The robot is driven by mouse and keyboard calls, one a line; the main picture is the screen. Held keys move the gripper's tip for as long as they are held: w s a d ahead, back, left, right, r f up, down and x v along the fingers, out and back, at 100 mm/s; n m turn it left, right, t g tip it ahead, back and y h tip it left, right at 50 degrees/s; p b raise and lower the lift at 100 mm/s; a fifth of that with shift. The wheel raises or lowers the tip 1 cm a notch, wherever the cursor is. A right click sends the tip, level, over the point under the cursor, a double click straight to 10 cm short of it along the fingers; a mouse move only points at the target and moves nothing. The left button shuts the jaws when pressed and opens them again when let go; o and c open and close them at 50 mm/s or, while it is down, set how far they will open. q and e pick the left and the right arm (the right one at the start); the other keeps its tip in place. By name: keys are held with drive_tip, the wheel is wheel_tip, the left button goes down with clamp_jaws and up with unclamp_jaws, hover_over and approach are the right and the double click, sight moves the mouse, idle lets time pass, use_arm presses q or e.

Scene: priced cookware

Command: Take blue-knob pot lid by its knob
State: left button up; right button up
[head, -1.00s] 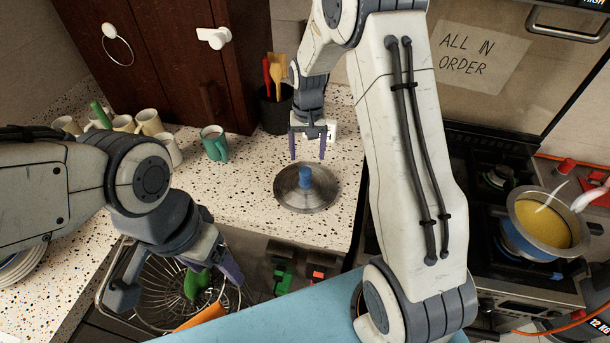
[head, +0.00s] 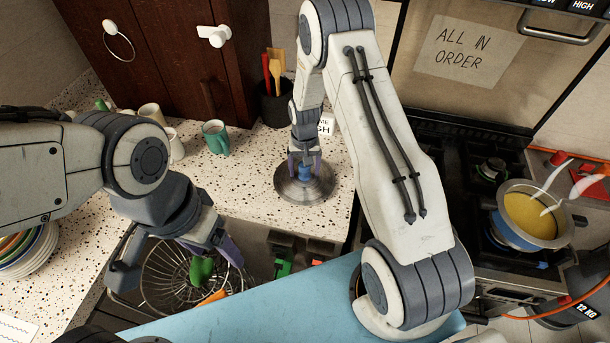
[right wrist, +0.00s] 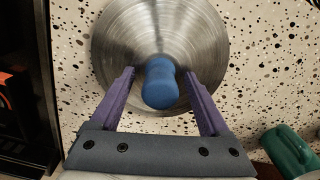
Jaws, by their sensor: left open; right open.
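The pot lid (head: 304,191) is a round steel disc lying on the speckled counter, with a blue knob (right wrist: 160,84) at its centre. In the right wrist view the lid (right wrist: 120,45) fills the upper middle. My right gripper (head: 304,167) is above the lid, pointing down. Its purple fingers stand open on either side of the blue knob, with a gap on each side in the right wrist view (right wrist: 163,88). In the head view the fingers partly hide the knob. My left gripper (head: 180,262) is open and empty over the wire basket.
A wire basket (head: 160,298) with a green and an orange item is at lower left. A green mug (head: 215,136) and a dark utensil pot (head: 273,104) stand behind the lid. The stove holds a pot of yellow food (head: 531,217). A price card (head: 326,127) stands behind the lid.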

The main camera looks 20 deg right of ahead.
clamp_jaws()
drive_tip(key=shift+r, duration=0.15)
